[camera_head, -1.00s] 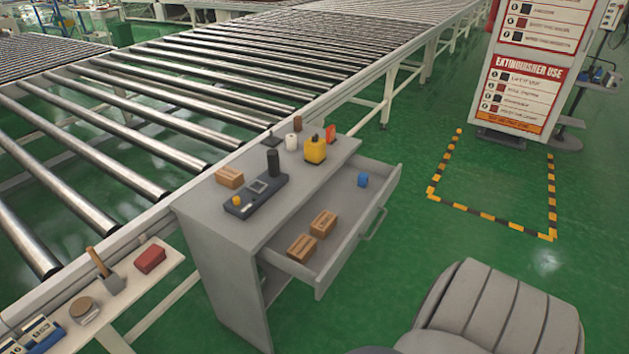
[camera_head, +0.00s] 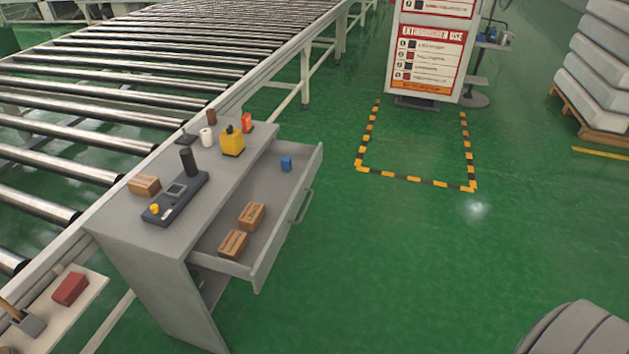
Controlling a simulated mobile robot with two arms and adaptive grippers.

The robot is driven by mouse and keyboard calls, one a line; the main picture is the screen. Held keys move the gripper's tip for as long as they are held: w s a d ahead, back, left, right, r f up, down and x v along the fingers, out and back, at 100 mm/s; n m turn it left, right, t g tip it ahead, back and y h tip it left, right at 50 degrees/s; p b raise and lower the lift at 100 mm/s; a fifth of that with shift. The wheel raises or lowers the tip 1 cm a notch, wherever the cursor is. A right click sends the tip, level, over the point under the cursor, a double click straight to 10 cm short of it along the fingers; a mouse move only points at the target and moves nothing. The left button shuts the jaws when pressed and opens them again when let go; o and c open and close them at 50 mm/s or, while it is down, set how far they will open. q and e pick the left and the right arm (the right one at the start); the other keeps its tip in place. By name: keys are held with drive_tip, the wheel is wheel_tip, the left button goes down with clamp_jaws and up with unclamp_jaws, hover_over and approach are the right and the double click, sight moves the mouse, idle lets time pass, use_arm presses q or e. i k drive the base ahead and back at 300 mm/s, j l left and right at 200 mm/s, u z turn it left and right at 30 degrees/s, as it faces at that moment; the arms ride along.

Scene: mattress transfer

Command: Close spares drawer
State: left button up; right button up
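The spares drawer (camera_head: 285,240) is pulled out from the right side of a grey cabinet (camera_head: 150,270). Its bar handle (camera_head: 302,206) is on the outer front face. Inside the drawer lie two brown boxes, one nearer (camera_head: 233,244) and one farther (camera_head: 252,215), and a small blue item (camera_head: 286,163) at the far end. Neither of my grippers shows in the head view.
The cabinet top holds a dark control box (camera_head: 175,197), a yellow container (camera_head: 232,142) and a brown block (camera_head: 144,185). A roller conveyor (camera_head: 90,130) runs behind. A grey padded seat-like shape (camera_head: 575,330) is at lower right. Green floor (camera_head: 400,250) right of the drawer is clear.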

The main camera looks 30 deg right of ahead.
sight(282, 194)
drive_tip(key=i+l+z, duration=0.15)
drive_tip(key=i+l, duration=0.15)
drive_tip(key=i+l+z, duration=0.2)
drive_tip(key=i, duration=0.3)
drive_tip(key=i+l+z, duration=0.15)
drive_tip(key=i, duration=0.25)
drive_tip(key=l, duration=0.1)
